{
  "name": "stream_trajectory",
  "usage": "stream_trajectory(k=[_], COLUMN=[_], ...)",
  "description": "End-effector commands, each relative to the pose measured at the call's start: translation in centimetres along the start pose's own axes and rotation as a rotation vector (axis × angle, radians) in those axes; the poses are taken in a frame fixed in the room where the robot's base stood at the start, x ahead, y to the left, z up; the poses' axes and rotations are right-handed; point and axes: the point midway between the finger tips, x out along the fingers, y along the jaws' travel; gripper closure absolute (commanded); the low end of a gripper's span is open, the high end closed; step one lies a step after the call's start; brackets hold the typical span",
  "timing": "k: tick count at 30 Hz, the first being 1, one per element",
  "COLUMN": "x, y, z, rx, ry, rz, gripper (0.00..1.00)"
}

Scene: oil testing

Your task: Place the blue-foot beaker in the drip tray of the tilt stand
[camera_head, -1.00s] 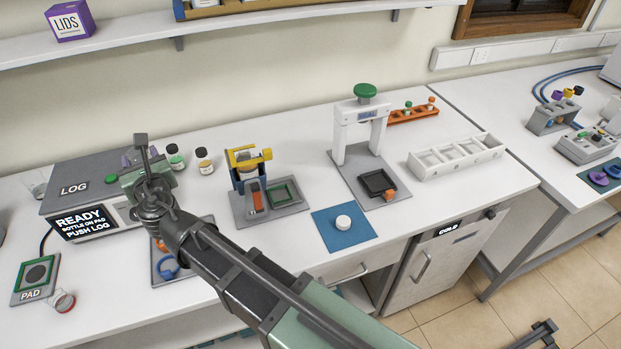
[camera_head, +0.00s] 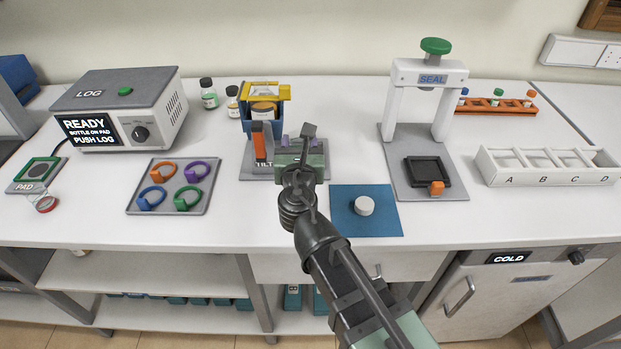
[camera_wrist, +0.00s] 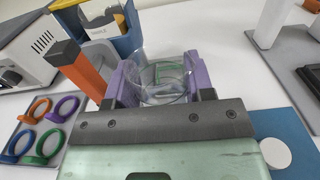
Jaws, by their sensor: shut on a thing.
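A clear glass beaker (camera_wrist: 160,88) is between the purple finger pads of my gripper (camera_wrist: 163,80) in the wrist view; its foot colour cannot be made out. In the head view my gripper (camera_head: 300,160) is in front of the right part of the tilt stand (camera_head: 262,127) and hides the beaker. The stand has a blue and yellow cradle holding a jar, and an orange lever (camera_wrist: 78,68).
A blue mat (camera_head: 385,222) with a white cap (camera_head: 364,205) lies to the right. The SEAL press (camera_head: 430,80) stands beyond it. A grey tray of coloured rings (camera_head: 172,186) lies left. A red-footed beaker (camera_head: 43,202) stands by the PAD (camera_head: 36,172).

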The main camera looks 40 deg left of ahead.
Motion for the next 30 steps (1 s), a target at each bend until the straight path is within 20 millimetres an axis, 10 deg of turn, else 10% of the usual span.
stream_trajectory(k=[10,21,30], x=[0.1,9.0,11.4], y=[0.2,0.2,0.1], z=[-2.5,-7.3,-8.5], rx=[0.0,0.0,0.0], ry=[0.0,0.0,0.0], rz=[-0.002,-0.002,-0.002], gripper=[0.75,0.75,0.75])
